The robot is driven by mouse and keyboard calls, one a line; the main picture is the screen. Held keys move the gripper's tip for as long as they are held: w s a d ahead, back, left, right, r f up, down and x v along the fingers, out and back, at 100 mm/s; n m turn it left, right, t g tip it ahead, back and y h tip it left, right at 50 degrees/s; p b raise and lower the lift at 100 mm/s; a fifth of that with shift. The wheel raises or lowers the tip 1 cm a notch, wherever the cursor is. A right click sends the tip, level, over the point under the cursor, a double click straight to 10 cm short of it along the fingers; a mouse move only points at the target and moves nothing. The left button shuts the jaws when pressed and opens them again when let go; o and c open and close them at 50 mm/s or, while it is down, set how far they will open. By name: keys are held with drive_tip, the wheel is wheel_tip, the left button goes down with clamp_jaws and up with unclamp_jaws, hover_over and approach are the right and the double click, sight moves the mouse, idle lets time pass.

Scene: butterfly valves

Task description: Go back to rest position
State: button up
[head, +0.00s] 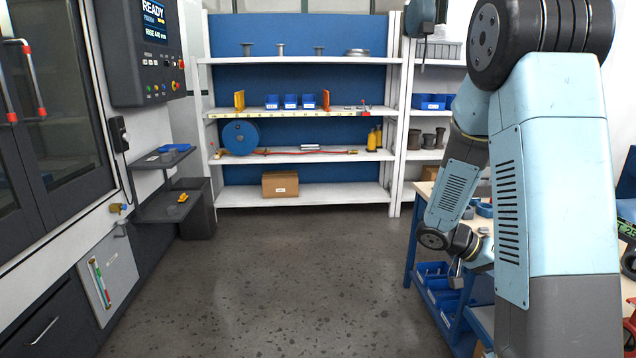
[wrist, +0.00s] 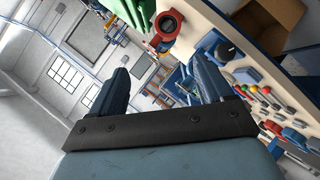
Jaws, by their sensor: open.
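My light-blue arm fills the right side of the head view and bends down toward the workbench (head: 412,245). My gripper (wrist: 160,80) shows in the wrist view with its two dark blue fingers spread well apart and nothing held between them. In the head view its end is small and partly hidden behind my own arm, over the bench's near left side.
White shelves (head: 300,194) with blue bins and a cardboard box (head: 280,184) stand at the back. A machine with a control panel (head: 147,50) is on the left. The floor between is clear. Blue bins (head: 437,290) sit under the bench. Several small parts cover the bench in the wrist view.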

drive_tip(key=s+a+r+n+t+y, duration=0.5)
drive_tip(key=s+a+r+y, duration=0.1)
drive_tip(key=s+a+r, duration=0.2)
drive_tip(key=s+a+r+n+t+y, duration=0.4)
drive_tip(key=s+a+r+n+y, duration=0.2)
drive_tip(key=a+r, duration=0.4)
drive_tip(key=s+a, duration=0.1)
drive_tip(key=a, duration=0.2)
drive_tip(key=shift+s+r+t, duration=0.15)
drive_tip(key=shift+s+t, duration=0.2)
drive_tip(key=shift+t, duration=0.05)
drive_tip(key=w+d+f+n+g+h, duration=0.1)
drive_tip(key=w+d+f+n+h, duration=0.65)
drive_tip(key=f, duration=0.45)
drive_tip(key=w+d+f+n+g+h, duration=0.2)
drive_tip(key=w+d+f+n+h, duration=0.35)
drive_tip(key=w+d+f, duration=0.45)
drive_tip(key=w+d+f+n+g+h, duration=0.1)
drive_tip(key=w+d+f+n+h, duration=0.55)
drive_tip(key=f, duration=0.65)
drive_tip(key=shift+n+y, duration=0.65)
drive_tip(key=shift+y, duration=0.1)
drive_tip(key=d, duration=0.5)
drive_tip(key=w+d, duration=0.1)
drive_tip(key=d, duration=0.5)
drive_tip(key=w+d, duration=0.1)
drive_tip(key=d, duration=0.4)
drive_tip(key=shift+d+r, duration=0.1)
drive_tip(key=shift+d, duration=0.05)
